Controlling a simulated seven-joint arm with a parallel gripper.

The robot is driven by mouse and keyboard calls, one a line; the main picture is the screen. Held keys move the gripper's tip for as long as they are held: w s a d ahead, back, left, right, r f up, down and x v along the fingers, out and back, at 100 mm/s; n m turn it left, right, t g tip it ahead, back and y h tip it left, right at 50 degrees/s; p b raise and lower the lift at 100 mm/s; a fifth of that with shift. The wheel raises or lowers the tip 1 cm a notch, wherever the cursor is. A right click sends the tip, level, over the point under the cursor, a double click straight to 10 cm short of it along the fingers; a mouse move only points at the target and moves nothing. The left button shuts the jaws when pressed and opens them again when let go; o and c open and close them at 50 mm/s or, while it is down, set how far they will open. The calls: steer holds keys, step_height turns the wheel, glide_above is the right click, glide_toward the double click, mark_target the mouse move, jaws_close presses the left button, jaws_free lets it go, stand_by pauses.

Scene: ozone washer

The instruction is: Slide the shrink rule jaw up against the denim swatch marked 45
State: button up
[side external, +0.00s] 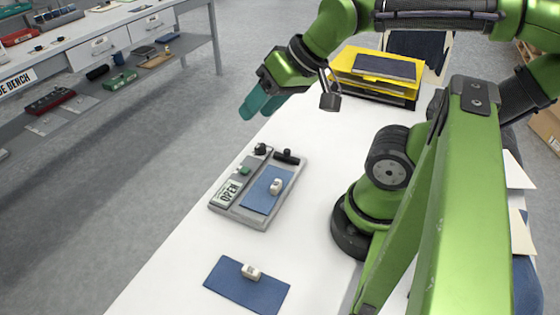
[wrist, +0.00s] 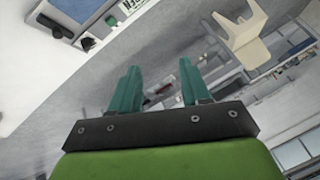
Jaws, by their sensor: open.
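A grey fixture (side external: 240,217) with an OPEN label lies on the white table. A blue denim swatch (side external: 257,201) lies on it, with a small white block (side external: 276,187) on top. A small green piece (side external: 243,170) sits in the fixture's left channel; I cannot tell whether it is the shrink rule jaw. A second denim swatch (side external: 232,287) lies nearer the camera with a white marked block (side external: 251,271) on it. Neither block's mark is readable. My gripper (side external: 262,104) is open and empty, above and beyond the fixture; its teal fingers also show in the wrist view (wrist: 160,84).
The fixture has a black knob (side external: 260,149) and a black bar (side external: 287,157) at its far end. Yellow trays (side external: 347,72) with a dark pad stand at the table's far end. A grey workbench (side external: 100,30) stands across the floor. The table between the fixture and the nearer swatch is clear.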

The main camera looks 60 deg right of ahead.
steer(key=m+g+h, duration=0.1)
steer(key=m+g, duration=0.2)
steer(key=g, duration=0.2)
glide_above(287, 150)
steer(key=w+a, duration=0.4)
steer(key=s+x, duration=0.1)
steer(key=x, duration=0.3)
steer(key=shift+d+f+m+g+y, duration=1.1)
steer(key=shift+d+g, duration=1.6)
steer(key=shift+d, duration=1.85)
steer(key=x, duration=1)
steer(key=w+x, duration=0.1)
steer(key=x, duration=0.5)
steer(key=shift+c, duration=0.2)
steer(key=c, duration=0.6)
steer(key=shift+a, duration=2.55)
steer(key=shift+c, duration=0.2)
